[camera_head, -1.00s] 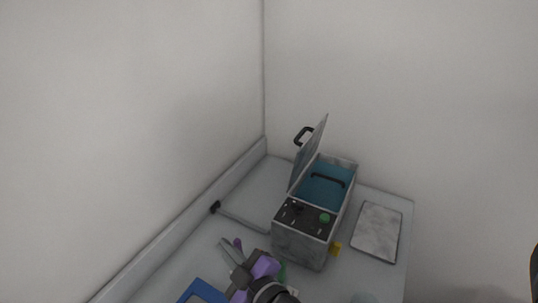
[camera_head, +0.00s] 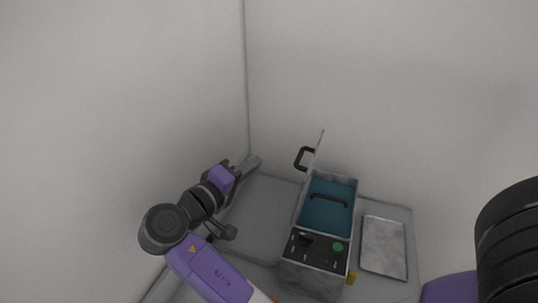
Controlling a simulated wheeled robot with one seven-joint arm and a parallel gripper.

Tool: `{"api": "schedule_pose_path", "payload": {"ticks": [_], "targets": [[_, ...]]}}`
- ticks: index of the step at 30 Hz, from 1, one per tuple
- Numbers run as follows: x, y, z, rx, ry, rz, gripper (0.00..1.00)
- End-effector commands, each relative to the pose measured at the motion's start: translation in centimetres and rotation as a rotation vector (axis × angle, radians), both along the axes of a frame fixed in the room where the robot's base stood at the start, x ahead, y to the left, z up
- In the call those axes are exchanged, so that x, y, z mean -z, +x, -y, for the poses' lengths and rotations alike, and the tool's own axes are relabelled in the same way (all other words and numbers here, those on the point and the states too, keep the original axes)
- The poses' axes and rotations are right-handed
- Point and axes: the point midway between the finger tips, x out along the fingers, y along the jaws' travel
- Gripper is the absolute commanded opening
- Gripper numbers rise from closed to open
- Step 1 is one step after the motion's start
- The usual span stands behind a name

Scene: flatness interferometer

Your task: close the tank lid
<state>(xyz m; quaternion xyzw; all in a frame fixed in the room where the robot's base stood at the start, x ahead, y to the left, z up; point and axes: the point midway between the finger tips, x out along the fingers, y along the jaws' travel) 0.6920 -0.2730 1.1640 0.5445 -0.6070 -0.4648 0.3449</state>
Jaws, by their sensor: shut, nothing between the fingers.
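The tank (camera_head: 318,272) is a grey box on the table with a blue inside and a dark control panel at its front. Its lid (camera_head: 318,150) stands open, nearly upright, along the tank's left side, seen almost edge-on. A black handle (camera_head: 304,158) sticks out from the lid's outer left face. My gripper (camera_head: 253,162) is to the left of the lid, apart from the handle, with its fingers pointing up and right. It is shut and empty. Its height relative to the lid is hard to tell.
A black bar-shaped handle (camera_head: 330,199) shows inside the tank. A green knob (camera_head: 338,247) is on the panel. A flat grey plate (camera_head: 384,247) lies right of the tank, and a small yellow part (camera_head: 351,278) sits at the tank's side. Walls close in behind and left.

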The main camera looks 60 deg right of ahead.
Motion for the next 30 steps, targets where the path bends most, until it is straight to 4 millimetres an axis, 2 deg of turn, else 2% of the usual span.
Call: {"api": "schedule_pose_path", "payload": {"ticks": [5, 17, 24, 30], "targets": [[0.0, -0.5, 2.2, 0.003, 0.001, -0.001, 0.0], [0.6, -1.8, 9.8, 0.001, 0.001, -0.001, 0.0], [1.8, -4.6, 9.7, -0.003, 0.002, -0.002, 0.0], [2.2, -5.3, 9.8, -0.004, 0.001, -0.001, 0.0]]}}
